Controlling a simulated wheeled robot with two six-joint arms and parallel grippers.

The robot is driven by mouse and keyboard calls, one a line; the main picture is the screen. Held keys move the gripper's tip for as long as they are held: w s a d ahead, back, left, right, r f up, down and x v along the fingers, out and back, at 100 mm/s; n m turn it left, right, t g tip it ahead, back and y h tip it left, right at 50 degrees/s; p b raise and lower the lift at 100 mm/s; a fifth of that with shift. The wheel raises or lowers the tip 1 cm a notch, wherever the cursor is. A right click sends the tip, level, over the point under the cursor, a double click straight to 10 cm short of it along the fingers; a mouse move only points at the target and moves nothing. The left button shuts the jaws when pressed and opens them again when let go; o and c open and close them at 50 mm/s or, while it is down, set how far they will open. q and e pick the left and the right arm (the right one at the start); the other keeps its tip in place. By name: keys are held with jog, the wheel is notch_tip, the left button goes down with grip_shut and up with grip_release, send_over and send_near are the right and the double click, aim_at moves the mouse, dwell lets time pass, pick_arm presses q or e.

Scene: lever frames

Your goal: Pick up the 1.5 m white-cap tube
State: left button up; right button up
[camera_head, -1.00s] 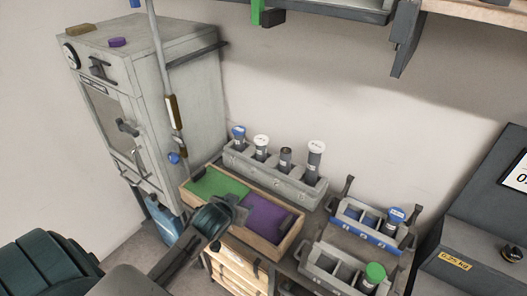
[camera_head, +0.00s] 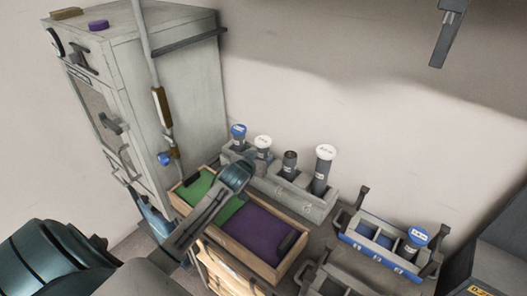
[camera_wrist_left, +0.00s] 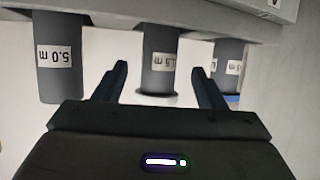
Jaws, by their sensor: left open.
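A grey rack (camera_head: 306,205) against the wall holds several tubes. The white-cap tube second from left (camera_head: 263,143) stands upright between a blue-cap tube (camera_head: 238,131) and a dark-topped tube (camera_head: 289,160). My left gripper (camera_head: 243,168) is open in front of the rack, near this tube. In the left wrist view, which is upside down, a tube whose label seems to read 1.5 m (camera_wrist_left: 160,50) appears between the open fingers (camera_wrist_left: 161,72), with no visible grip. A 5.0 m tube (camera_wrist_left: 60,60) is to its left. My right gripper is not in view.
A taller white-cap tube (camera_head: 324,170) stands at the rack's right end. A wooden tray with green and purple liners (camera_head: 262,231) lies under my left arm. A blue rack (camera_head: 372,244) stands at right, and a grey cabinet (camera_head: 185,95) at left.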

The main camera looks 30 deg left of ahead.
aim_at(261, 153)
pick_arm(q)
jog(key=shift+w+a+p, duration=0.2)
jog(key=shift+w+p, duration=0.4)
jog(key=shift+w, duration=0.15)
jog(key=p+x, duration=0.1)
jog(key=x, duration=0.2)
jog(key=shift+w+f, duration=0.2)
jog(key=shift+w, duration=0.05)
jog(key=shift+s, duration=0.1)
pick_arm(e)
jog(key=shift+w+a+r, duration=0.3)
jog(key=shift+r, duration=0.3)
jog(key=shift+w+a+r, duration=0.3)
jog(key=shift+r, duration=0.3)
pick_arm(q)
jog(key=c, duration=1.1)
jog(key=shift+r, duration=0.1)
jog(key=shift+c, duration=0.5)
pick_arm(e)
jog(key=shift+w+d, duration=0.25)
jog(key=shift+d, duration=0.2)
